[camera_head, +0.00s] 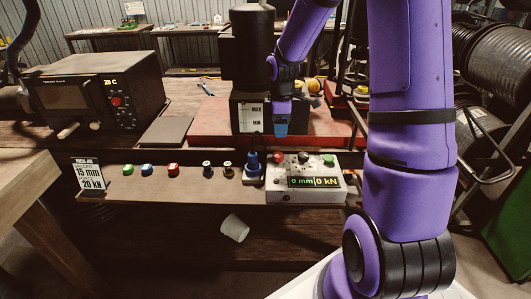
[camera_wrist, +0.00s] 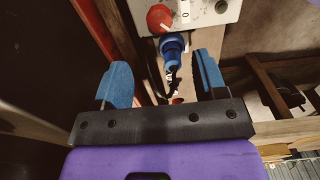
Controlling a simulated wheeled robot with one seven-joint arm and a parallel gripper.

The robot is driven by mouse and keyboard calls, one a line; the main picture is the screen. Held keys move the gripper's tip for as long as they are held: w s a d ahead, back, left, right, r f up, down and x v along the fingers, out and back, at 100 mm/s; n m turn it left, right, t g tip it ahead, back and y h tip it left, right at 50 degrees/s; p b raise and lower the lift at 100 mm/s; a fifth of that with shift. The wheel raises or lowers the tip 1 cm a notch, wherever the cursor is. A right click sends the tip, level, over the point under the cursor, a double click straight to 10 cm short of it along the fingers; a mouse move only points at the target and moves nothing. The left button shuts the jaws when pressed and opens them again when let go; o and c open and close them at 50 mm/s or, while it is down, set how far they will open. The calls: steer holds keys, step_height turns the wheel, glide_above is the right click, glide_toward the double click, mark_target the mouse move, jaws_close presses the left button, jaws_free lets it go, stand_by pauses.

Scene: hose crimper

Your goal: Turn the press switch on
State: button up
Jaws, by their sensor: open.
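A light grey control box (camera_head: 305,189) sits on the bench's front shelf. Its display reads 0 mm and 0 kN. On top are a red knob (camera_head: 280,158), a green button (camera_head: 328,161) and a small dark control between them. I cannot tell for sure which part is the press switch. A blue upright fitting (camera_head: 252,168) stands just left of the box. In the wrist view the red knob (camera_wrist: 159,18) and the blue fitting (camera_wrist: 173,46) lie beyond the fingertips. My gripper (camera_head: 281,118) is open and empty, above and behind the box; its two blue fingers show in the wrist view (camera_wrist: 163,75).
Coloured buttons (camera_head: 146,170) and several small fittings line the shelf to the left, with a label card (camera_head: 90,175). A black press (camera_head: 253,60) stands behind on a red base (camera_head: 207,125). A meter unit (camera_head: 95,92) is at left. A white cup (camera_head: 234,228) lies below the shelf.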

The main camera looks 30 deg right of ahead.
mark_target(278, 154)
step_height(278, 154, down, 11)
steer(key=shift+w+f, duration=0.1)
steer(key=shift+w, duration=0.05)
stand_by(0.4)
steer(key=shift+c, duration=0.4)
steer(key=c, duration=0.8)
steer(key=shift+a, duration=0.1)
steer(key=shift+c, duration=0.2)
